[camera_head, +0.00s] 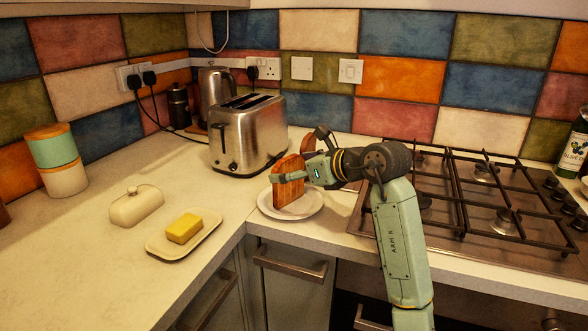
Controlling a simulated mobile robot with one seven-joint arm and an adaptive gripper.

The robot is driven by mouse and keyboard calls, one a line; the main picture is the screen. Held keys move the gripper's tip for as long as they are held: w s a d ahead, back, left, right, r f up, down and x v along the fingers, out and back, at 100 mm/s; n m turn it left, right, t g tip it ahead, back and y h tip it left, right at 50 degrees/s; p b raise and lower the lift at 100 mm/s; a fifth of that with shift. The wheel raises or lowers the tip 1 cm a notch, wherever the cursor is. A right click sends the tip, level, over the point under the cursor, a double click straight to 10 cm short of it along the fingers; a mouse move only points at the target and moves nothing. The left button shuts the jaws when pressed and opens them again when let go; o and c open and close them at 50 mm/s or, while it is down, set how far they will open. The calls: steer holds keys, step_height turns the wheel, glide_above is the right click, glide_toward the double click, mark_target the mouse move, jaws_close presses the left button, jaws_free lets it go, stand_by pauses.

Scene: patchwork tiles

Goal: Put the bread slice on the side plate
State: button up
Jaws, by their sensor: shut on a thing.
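The bread slice (288,188) is toasted brown and stands roughly upright over the white side plate (309,211). My gripper (293,174) reaches in from the right and is shut on the bread slice. The slice's lower edge is at the plate's surface in the picture; I cannot tell whether it touches. Part of the plate is hidden behind the slice. A second brown edge shows behind the slice near the top, partly hidden by my gripper.
A steel toaster (247,132) stands just behind the plate. A butter dish (155,246) with yellow butter (184,228) and its lid (136,206) sit to the left. The gas hob (480,200) lies to the right. The counter's front edge is close to the plate.

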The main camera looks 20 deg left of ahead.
steer(key=o, duration=0.6)
